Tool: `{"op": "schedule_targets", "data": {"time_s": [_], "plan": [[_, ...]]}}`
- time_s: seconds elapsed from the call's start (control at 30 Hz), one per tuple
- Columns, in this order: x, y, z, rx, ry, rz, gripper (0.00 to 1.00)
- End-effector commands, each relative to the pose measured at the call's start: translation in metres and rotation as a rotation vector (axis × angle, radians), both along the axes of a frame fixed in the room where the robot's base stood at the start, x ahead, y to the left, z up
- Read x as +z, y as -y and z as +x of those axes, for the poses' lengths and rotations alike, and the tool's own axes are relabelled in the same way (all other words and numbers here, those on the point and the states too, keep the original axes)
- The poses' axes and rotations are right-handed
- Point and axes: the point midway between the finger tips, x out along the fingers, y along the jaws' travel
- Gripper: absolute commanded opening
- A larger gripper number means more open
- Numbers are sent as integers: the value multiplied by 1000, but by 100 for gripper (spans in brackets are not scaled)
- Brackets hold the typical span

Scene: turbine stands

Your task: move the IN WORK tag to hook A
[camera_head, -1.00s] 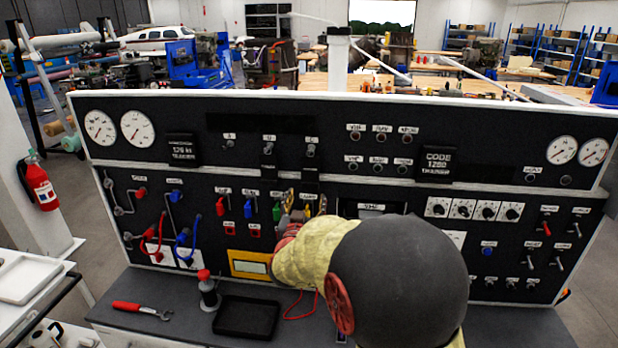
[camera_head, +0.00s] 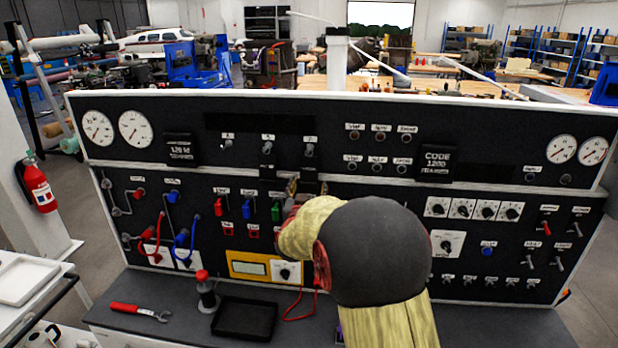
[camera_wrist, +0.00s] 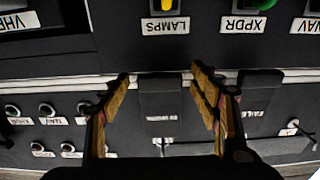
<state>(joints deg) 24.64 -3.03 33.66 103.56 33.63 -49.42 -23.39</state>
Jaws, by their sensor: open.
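Two dark tags hang on the panel's upper part in the head view, one below hook B (camera_head: 268,147) and one below hook C (camera_head: 310,150). Hook A (camera_head: 227,144) is to their left and looks bare. My gripper (camera_head: 307,186) is at the panel just below hook C, partly hidden by my own wrist. In the wrist view my gripper (camera_wrist: 160,74) is open, with one finger on each side of a dark tag (camera_wrist: 161,100). That tag's small white lettering is unreadable. A second dark tag (camera_wrist: 260,95), its lettering partly legible as "FAILE", is right of the fingers.
Switches and labels such as LAMPS (camera_wrist: 165,27) are close to the fingertips. A black tray (camera_head: 245,318), a red-capped post (camera_head: 206,290) and a red-handled wrench (camera_head: 140,311) are on the ledge. A fire extinguisher (camera_head: 39,187) is at left.

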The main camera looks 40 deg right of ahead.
Motion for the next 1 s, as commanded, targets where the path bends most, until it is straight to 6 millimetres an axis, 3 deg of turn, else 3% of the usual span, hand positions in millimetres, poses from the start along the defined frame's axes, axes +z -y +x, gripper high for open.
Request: {"op": "schedule_targets", "data": {"time_s": [0.87,1.0], "plan": [[0,0,0,0,0,0,62],[0,0,0,0,0,0,55]]}}
